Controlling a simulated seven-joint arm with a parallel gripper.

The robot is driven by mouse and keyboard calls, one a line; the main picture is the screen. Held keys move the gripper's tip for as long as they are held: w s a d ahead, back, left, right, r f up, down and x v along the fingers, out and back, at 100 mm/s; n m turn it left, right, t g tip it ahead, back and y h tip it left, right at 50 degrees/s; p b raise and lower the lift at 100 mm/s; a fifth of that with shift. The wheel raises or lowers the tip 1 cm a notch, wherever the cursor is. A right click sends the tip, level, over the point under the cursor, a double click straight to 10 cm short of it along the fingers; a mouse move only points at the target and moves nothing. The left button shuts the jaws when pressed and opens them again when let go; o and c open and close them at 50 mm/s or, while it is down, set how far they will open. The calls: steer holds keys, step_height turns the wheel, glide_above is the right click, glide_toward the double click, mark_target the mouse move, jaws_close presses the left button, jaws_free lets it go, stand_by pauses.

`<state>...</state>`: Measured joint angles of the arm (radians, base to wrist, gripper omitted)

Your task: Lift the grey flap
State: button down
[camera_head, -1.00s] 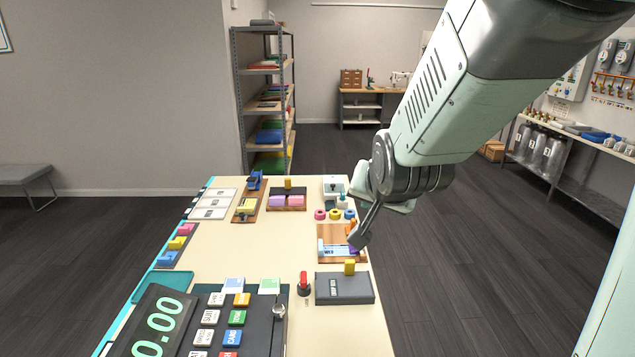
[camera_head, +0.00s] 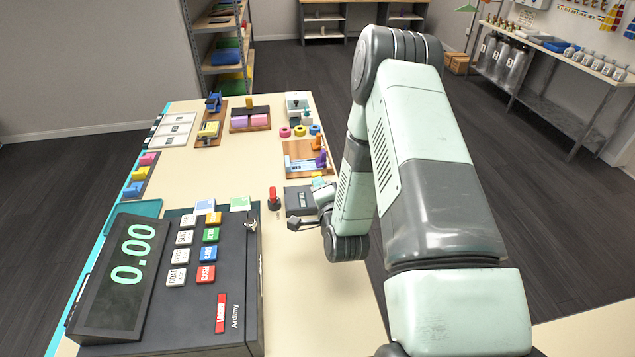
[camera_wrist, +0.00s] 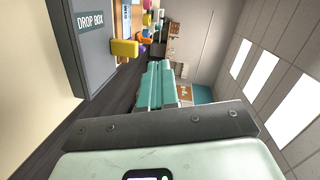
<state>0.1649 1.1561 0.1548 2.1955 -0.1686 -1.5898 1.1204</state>
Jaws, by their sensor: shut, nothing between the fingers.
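The grey drop box (camera_head: 298,197) stands at the right edge of the counter, partly hidden behind my arm. Its grey lidded face carries a "DROP BOX" label and a yellow tab; I cannot make out the flap's edges. In the wrist view the box (camera_wrist: 82,45) fills the upper left, with the yellow tab (camera_wrist: 124,48) sticking out from its side. My gripper (camera_head: 293,223) is shut and empty, just in front of the box and low over the counter. It seems apart from the box, though the gap is hard to judge.
A red-topped knob (camera_head: 273,198) stands just left of the box. The cash register (camera_head: 240,310) fills the near left. A wooden board (camera_head: 296,164) with purple and orange pieces lies behind the box. Bare counter (camera_head: 300,290) lies in front.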

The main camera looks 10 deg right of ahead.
steer(key=s+f+m, duration=0.1)
steer(key=f, duration=0.1)
steer(key=s+f+m+t, duration=0.1)
steer(key=s, duration=0.1)
steer(key=s+f+m+h, duration=0.1)
steer(key=s+f, duration=0.1)
steer(key=shift+d+f+m+t, duration=0.3)
steer(key=shift+s+f+m, duration=0.25)
steer(key=shift+s+m, duration=0.05)
steer(key=shift+s, duration=0.15)
steer(key=w, duration=1.4)
steer(key=shift+w+d+r, duration=0.1)
steer(key=shift+w+r, duration=0.05)
